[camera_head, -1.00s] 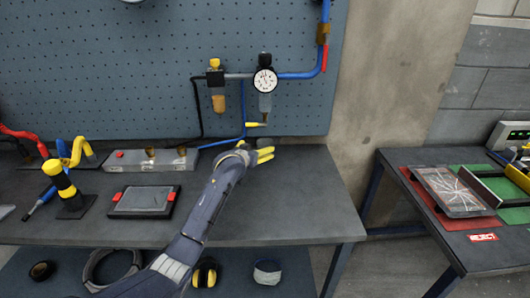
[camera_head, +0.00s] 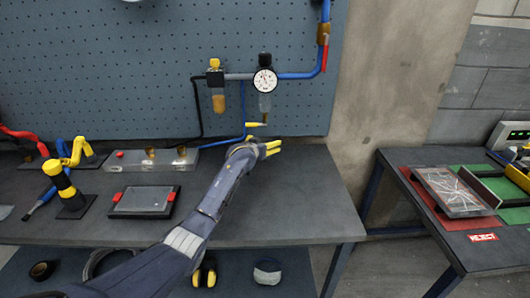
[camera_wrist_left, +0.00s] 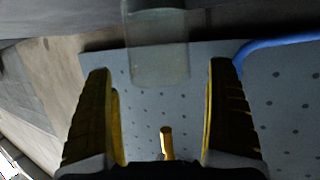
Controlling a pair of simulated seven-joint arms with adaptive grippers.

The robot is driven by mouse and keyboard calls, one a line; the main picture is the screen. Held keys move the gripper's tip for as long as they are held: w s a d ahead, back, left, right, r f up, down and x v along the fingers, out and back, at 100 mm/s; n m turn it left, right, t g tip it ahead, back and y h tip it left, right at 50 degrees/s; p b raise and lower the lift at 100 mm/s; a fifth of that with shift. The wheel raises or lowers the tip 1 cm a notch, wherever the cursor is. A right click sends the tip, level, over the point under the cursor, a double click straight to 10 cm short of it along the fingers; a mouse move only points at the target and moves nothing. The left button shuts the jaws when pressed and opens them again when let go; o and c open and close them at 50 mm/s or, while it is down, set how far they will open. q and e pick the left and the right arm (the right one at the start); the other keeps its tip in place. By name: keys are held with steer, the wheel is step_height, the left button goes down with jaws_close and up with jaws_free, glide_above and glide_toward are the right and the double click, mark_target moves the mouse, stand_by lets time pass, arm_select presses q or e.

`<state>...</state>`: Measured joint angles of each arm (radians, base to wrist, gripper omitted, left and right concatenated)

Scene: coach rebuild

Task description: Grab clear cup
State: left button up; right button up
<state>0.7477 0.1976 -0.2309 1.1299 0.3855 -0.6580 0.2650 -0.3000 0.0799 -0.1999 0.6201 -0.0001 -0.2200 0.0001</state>
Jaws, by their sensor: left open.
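The clear cup (camera_head: 264,104) hangs upright under the round white gauge on the pegboard. In the left wrist view the clear cup (camera_wrist_left: 158,62) looks translucent and lies ahead of my fingers, in line with the gap between them. My left gripper (camera_head: 273,148) has yellow fingers and is open and empty, below the clear cup and slightly right of it. In the left wrist view the left gripper (camera_wrist_left: 160,115) shows its two fingers wide apart, with no contact on the cup visible. My right gripper is not in view.
An amber cup (camera_head: 218,102) hangs left of the clear one. A blue hose with a yellow tip (camera_head: 255,125) ends just below the clear cup; the yellow piece (camera_wrist_left: 166,143) shows between my fingers. The pegboard (camera_head: 120,70) stands close behind. The right bench end (camera_head: 310,200) is clear.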

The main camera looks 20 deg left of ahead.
arm_select(q)
steer(key=shift+x, duration=0.95)
steer(key=shift+c, duration=0.3)
steer(key=c, duration=1.3)
steer(key=shift+c, duration=0.2)
